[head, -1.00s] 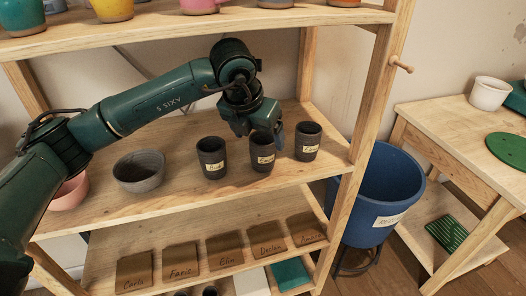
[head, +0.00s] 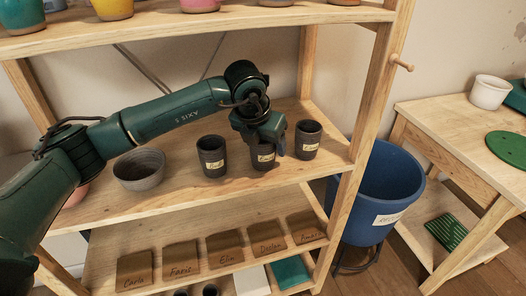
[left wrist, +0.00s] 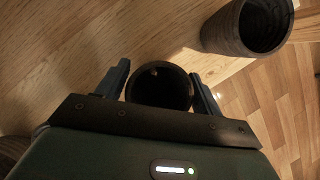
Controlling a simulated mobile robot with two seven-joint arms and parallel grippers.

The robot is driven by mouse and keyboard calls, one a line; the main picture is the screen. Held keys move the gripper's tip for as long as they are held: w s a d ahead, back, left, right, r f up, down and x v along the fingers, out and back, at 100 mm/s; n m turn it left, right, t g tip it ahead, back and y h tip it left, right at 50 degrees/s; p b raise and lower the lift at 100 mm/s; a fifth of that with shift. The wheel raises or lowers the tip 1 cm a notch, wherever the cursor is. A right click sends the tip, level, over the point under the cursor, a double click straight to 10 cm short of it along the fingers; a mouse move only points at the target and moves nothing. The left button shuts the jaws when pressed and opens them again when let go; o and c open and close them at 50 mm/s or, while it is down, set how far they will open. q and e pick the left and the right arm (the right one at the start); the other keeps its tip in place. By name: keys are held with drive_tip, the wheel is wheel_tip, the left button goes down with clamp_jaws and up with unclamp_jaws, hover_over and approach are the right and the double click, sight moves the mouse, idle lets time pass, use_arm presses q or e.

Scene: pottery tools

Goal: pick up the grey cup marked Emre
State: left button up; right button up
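Three dark grey cups stand upright in a row on the middle shelf, each with a pale name label too small to read surely. They are the left cup (head: 212,160), the middle cup (head: 263,160) and the right cup (head: 307,142). My left gripper (head: 264,137) is at the middle cup and hides its upper part. In the left wrist view, the open fingers of my left gripper (left wrist: 159,72) stand on either side of the middle cup's round rim (left wrist: 158,74). Whether they touch it is unclear. The right cup (left wrist: 243,28) shows at the upper right. My right gripper is not in view.
A grey bowl (head: 139,169) stands left of the cups, with a pink bowl (head: 77,194) partly behind my arm. Wooden name plaques (head: 225,246) line the shelf below. A shelf upright (head: 366,112) and blue bin (head: 378,200) are at the right.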

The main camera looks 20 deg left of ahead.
use_arm(q)
drive_tip(key=c, duration=0.8)
drive_tip(key=shift+r, duration=0.15)
